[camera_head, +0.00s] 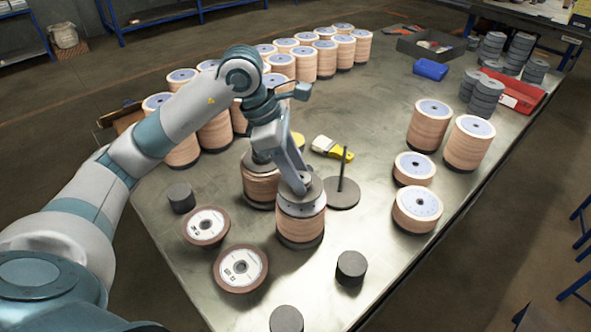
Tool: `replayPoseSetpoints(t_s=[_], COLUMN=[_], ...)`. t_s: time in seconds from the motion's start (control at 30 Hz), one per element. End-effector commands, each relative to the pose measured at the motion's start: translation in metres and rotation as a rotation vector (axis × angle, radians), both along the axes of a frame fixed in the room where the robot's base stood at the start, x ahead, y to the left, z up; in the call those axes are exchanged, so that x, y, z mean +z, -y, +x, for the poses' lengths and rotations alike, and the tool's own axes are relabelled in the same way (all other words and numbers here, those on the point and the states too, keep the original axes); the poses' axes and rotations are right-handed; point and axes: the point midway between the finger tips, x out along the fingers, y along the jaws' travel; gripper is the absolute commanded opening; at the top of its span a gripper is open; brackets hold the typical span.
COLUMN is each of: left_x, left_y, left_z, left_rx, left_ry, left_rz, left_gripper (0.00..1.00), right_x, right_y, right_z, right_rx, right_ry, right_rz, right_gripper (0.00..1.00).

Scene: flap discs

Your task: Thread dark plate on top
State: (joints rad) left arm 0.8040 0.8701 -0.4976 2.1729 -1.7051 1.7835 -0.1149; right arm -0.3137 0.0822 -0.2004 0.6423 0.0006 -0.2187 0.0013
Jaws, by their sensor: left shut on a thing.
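A stack of tan flap discs (300,229) stands on a dark base at the middle of the table. A grey plate (312,209) lies at its top, level or nearly so. My left gripper (303,188) points down at the middle of this plate and is shut on it; the fingertips and any rod there are hard to make out. Just behind, another disc stack (261,187) has a dark plate (257,162) on top, partly hidden by my arm. A bare dark base with an upright rod (342,192) stands to the right. My right gripper is out of view.
Two brown discs (240,268) (205,226) lie at front left. Dark cylinders (351,268) (181,197) stand nearby. A yellow brush (328,147) lies behind the rod. Several disc stacks (429,126) stand right and at the back. The table between rod and right stacks is clear.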

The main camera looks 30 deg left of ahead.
Motion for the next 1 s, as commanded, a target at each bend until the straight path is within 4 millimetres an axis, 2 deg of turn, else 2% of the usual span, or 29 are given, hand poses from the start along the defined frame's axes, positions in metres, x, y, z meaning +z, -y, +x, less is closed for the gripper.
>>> replayPoseSetpoints(t_s=[1.0], left_x=[-0.0090], left_y=[-0.0005], left_z=[0.0003], left_rx=[0.000], left_ry=[0.002], left_rz=[-0.001], left_gripper=[0.04], right_x=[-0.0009], right_y=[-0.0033], right_z=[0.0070], right_rx=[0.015], right_ry=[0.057], right_rz=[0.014], right_gripper=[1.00])
